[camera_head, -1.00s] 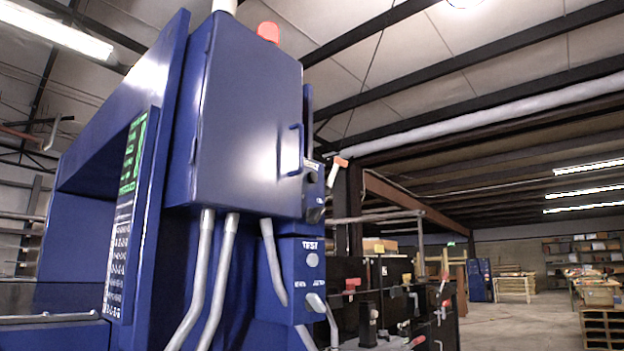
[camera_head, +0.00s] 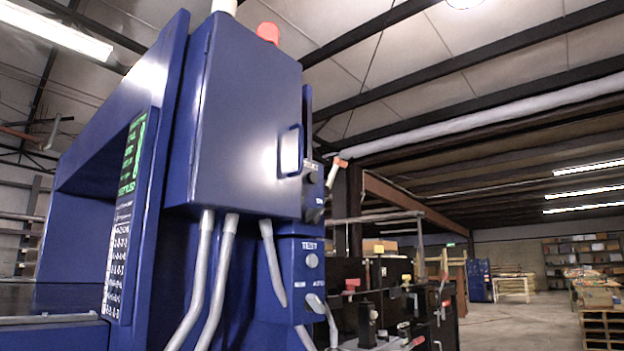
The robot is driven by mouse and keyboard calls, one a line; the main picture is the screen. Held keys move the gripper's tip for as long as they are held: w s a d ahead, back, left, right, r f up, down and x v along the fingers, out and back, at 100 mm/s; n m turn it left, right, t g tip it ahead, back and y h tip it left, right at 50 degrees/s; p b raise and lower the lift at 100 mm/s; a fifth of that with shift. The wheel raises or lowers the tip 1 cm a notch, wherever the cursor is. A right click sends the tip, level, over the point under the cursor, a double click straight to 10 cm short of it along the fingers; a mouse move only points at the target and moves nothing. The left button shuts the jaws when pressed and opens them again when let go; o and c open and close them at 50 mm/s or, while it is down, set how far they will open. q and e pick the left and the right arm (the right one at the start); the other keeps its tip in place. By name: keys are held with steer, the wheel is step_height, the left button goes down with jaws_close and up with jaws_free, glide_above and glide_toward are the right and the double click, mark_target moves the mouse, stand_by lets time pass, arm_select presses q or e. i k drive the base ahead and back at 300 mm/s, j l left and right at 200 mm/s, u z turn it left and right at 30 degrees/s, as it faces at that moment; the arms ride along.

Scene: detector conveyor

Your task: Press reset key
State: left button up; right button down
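A blue detector machine stands at the left, with a blue cabinet (camera_head: 250,115) on its side. A small blue control panel (camera_head: 313,192) is fixed at the cabinet's right edge. It carries a small label on top, which may read RESET, and dark round controls below it. I cannot tell for sure which one is the reset key. A lower blue box (camera_head: 302,280) is labelled TEST, with a round grey button (camera_head: 312,261) and a grey switch handle (camera_head: 316,303) under it. Neither of my grippers is in view.
A lever with an orange end (camera_head: 340,162) sticks out right of the control panel. Grey conduits (camera_head: 215,280) run down below the cabinet. Black equipment with red handles (camera_head: 385,300) stands to the right. Open floor and pallets (camera_head: 603,325) lie farther right.

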mark_target(311, 177)
steer(key=i+l+u, duration=0.15)
steer(key=i+l, duration=0.4)
steer(key=i+l+u, duration=0.15)
steer(key=i+l, duration=0.35)
steer(key=l, duration=0.15)
